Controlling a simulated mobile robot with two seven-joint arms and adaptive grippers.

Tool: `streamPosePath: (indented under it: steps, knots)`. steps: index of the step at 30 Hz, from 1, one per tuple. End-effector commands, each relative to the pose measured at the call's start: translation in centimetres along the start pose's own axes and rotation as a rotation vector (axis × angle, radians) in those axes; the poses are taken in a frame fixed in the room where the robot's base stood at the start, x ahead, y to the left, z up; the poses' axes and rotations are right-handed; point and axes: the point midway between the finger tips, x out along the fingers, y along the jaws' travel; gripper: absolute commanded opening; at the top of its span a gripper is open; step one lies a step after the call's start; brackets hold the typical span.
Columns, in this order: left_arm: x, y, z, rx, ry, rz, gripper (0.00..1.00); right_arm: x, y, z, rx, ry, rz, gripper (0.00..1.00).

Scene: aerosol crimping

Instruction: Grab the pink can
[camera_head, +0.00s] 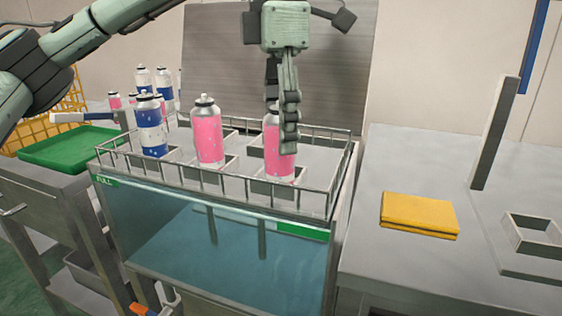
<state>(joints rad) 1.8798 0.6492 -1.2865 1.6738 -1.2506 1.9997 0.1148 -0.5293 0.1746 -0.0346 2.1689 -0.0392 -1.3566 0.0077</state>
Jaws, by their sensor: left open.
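A pink can (276,165) with a white band and dark top stands upright in the right front part of the wire-railed rack (318,195) on the water tank. My left gripper (281,125) points down over this can. One finger hangs in front of the can and covers part of its upper right side. The other finger is mostly hidden behind the can top. The jaws are open, and I cannot tell if they touch the can. A second pink can (208,137) stands upright to the left in the same rack. My right gripper is not in view.
A blue and white can (151,128) stands at the rack's left, with several more cans behind. A green tray (62,150) lies on the left table. A folded yellow cloth (419,213) and a square metal holder (530,236) are on the right table, with bare surface around them.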

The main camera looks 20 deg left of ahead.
Motion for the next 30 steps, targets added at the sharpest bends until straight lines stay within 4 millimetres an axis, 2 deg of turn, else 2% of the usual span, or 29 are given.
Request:
streamPosePath:
  steps: [3,6,15,27,29,30]
  knots:
    - [2.0,0.1,-0.3,-0.001,0.003,-0.001,0.62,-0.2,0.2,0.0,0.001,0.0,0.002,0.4]
    - [3.1,0.1,-0.3,-0.001,0.002,-0.001,0.62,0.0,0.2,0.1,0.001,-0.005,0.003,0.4]
    - [3.5,0.1,-0.2,-0.001,0.0,-0.001,0.62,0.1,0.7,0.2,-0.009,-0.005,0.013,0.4]
    - [3.5,0.1,-0.2,-0.001,0.0,0.0,0.13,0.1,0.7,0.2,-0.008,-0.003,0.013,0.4]
    - [3.5,0.1,-0.2,-0.001,0.0,0.0,0.05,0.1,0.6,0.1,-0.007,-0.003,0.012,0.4]
    - [3.5,0.1,-0.2,-0.001,0.0,0.0,0.04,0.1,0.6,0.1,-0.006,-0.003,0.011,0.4]
